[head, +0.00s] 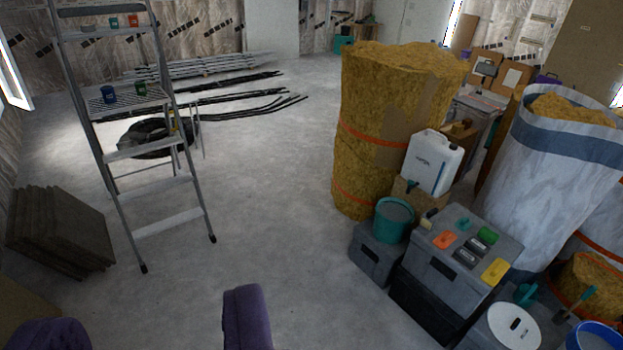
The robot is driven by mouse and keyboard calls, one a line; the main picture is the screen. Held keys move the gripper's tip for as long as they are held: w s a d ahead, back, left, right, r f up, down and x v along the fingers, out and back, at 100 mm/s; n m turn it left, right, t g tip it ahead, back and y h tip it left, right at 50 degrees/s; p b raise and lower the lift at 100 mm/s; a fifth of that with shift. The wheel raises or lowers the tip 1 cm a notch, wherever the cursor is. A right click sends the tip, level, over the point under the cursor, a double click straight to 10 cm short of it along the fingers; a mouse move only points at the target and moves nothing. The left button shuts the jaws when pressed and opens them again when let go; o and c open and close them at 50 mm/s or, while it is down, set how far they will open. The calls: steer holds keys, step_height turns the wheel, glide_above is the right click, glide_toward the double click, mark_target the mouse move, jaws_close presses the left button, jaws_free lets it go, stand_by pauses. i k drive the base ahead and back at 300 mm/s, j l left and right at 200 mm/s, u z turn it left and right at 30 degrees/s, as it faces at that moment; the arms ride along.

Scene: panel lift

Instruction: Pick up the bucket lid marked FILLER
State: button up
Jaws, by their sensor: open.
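A round white lid (507,333) with a small dark mark lies at the lower right, near the bottom edge of the head view. The mark is too small to read, so I cannot tell whether it says FILLER. My gripper (150,328) shows as two purple fingers at the bottom left, spread wide with bare floor between them. It is open and empty. It is well to the left of the lid and apart from it.
Grey toolboxes (466,262), a teal bucket (393,222) and a white canister (432,165) stand left of and behind the lid. A blue-rimmed bucket (594,338) is at its right. A stepladder (155,150) stands left. The middle floor is clear.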

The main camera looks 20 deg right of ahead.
mark_target(515, 328)
steer(key=i+l+z, duration=0.2)
steer(key=i+z, duration=1)
steer(key=z, duration=0.15)
steer(key=i+j+z, duration=0.2)
steer(key=i+z, duration=0.25)
steer(key=i+l+z, duration=0.25)
steer(key=i, duration=0.3)
steer(key=i+z, duration=0.3)
steer(key=i, duration=0.2)
steer(key=i+l+u, duration=0.2)
steer(key=i, duration=0.25)
steer(key=i+l+u, duration=0.25)
steer(key=i+l, duration=0.1)
steer(key=i, duration=0.1)
